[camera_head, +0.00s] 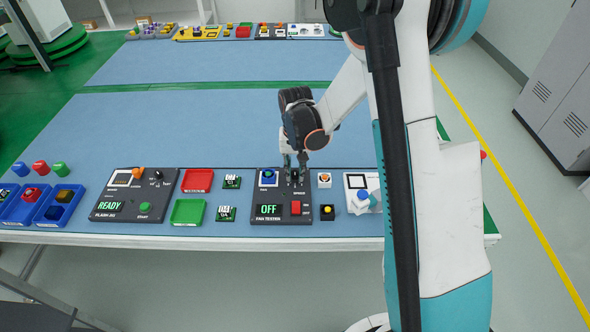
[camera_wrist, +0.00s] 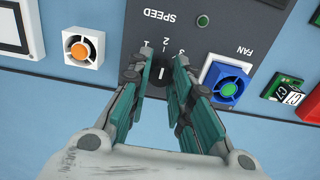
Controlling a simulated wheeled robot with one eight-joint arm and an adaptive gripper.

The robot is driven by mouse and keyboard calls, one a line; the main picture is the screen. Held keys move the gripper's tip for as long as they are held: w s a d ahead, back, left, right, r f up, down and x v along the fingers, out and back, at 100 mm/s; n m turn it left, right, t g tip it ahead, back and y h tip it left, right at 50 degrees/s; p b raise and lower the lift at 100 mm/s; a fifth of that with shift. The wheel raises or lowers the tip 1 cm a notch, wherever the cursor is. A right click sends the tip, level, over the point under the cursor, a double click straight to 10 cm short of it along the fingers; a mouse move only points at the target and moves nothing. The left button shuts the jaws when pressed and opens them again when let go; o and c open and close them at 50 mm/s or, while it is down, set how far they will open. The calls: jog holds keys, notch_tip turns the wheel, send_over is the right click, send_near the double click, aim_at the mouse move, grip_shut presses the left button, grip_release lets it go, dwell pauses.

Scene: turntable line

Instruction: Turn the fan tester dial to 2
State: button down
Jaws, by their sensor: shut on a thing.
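The fan tester (camera_head: 283,222) is a dark panel near the front edge of the table, with its display (camera_head: 268,209) reading OFF. In the wrist view its speed dial (camera_wrist: 161,73) is a small black knob with the numerals 1, 2 and 3 beyond it, under the word SPEED. A short pale mark shows on the knob; which numeral it points at is not clear. My gripper (camera_head: 295,178) reaches down over the panel. Its teal fingers (camera_wrist: 160,82) are shut on the dial, one on each side. The fingers hide most of the dial in the head view.
A blue fan (camera_wrist: 226,82) sits beside the dial on the panel, close to one finger. A red switch (camera_head: 296,208) is below the dial.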

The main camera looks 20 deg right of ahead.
aim_at(295, 172)
jog(key=c, duration=1.4)
grip_release()
notch_tip(295, 172, up, 12)
jog(key=shift+r, duration=0.1)
